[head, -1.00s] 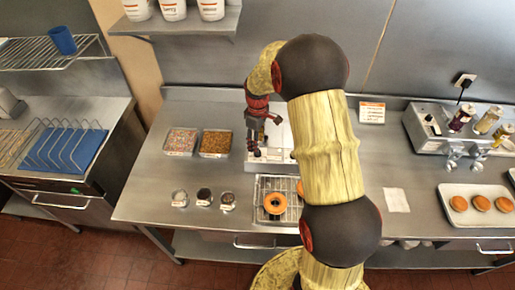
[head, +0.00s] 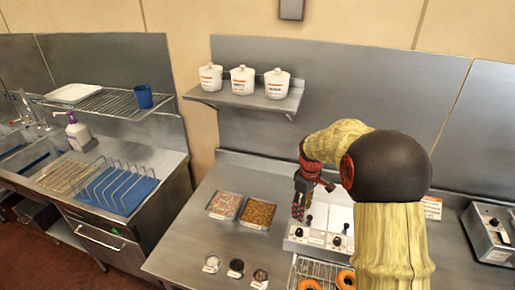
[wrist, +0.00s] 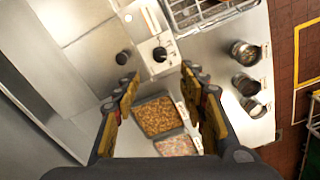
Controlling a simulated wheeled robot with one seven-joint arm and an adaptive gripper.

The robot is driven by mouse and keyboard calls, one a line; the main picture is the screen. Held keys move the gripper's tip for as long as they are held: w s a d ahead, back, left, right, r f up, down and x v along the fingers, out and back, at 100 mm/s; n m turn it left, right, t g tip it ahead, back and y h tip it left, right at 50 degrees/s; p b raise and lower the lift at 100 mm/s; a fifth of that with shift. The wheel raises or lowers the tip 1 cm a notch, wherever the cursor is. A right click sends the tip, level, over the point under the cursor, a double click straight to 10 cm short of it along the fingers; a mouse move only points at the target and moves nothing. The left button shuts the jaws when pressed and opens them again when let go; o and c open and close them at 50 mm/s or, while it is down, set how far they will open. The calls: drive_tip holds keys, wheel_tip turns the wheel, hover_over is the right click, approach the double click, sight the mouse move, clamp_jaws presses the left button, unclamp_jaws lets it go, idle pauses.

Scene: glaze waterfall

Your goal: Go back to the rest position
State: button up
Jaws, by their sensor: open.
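My gripper (wrist: 160,92) is open in the wrist view, its two fingers spread wide with nothing between them but the counter and trays far below. In the head view my gripper (head: 299,212) hangs pointing down above the left part of the white control unit (head: 322,212). My arm's yellow and black links cover the right part of the head view and hide some of the counter.
Two topping trays (head: 224,205) (head: 257,213) and several small jars (head: 236,268) stand left of the unit. A wire rack (head: 310,268) holds orange-topped donuts. A shelf (head: 250,98) carries white tubs. A dish rack (head: 118,185) is at left.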

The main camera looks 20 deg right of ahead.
drive_tip(key=shift+m, duration=0.3)
drive_tip(key=s+a+r+m+t+b, duration=0.2)
drive_tip(key=s+a+b, duration=0.4)
drive_tip(key=s, duration=0.8)
drive_tip(key=s+a+r+m+t+b, duration=0.3)
drive_tip(key=s+a+r+m+b, duration=0.1)
drive_tip(key=s+a, duration=0.6)
drive_tip(key=s+r+b, duration=0.1)
drive_tip(key=s, duration=0.2)
drive_tip(key=shift+s+a+r+t+b, duration=0.2)
drive_tip(key=shift+s+r+t+b, duration=0.1)
drive_tip(key=shift+s+b, duration=0.1)
